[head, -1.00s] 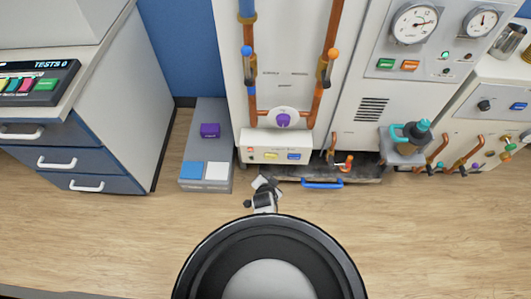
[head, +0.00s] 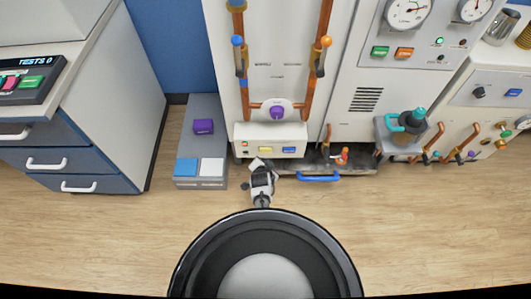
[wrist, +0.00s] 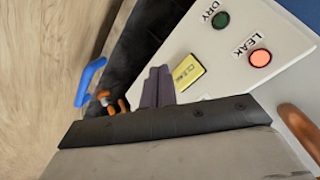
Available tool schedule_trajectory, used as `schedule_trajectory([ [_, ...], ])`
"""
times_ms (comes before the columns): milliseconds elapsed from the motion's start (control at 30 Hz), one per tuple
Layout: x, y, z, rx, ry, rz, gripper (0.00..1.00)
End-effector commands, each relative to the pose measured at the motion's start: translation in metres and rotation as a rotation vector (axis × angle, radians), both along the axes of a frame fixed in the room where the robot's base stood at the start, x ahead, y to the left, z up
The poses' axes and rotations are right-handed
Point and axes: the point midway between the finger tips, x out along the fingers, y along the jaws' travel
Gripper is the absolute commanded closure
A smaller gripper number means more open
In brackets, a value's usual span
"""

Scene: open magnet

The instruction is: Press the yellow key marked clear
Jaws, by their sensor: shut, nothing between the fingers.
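The yellow key (wrist: 181,76) marked clear sits on a white panel (wrist: 228,55) in the wrist view. It also shows on the small white box in the head view (head: 266,150). My gripper (wrist: 158,72) is shut and empty. In the wrist view its fingertips appear just beside the yellow key, on its left; I cannot tell whether they touch it. In the head view my gripper (head: 257,165) is just below the front of the white box, and its fingers are small there.
On the same panel are a green lamp marked dry (wrist: 221,20), a lit red lamp marked leak (wrist: 260,58) and a blue key (head: 289,150). A blue handle (head: 318,176) lies below right. A grey step (head: 180,140) with a purple block (head: 203,126) stands left.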

Motion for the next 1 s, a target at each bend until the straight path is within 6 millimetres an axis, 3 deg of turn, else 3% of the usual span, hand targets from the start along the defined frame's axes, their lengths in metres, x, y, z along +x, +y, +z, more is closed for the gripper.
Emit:
schedule_trajectory([
  [100,0.016,0.000,-0.003,0.001,-0.001,-0.002,1.00],
  [333,0.030,0.000,-0.001,0.001,0.000,-0.001,1.00],
  [1000,0.032,0.000,0.000,0.000,0.001,-0.001,1.00],
])
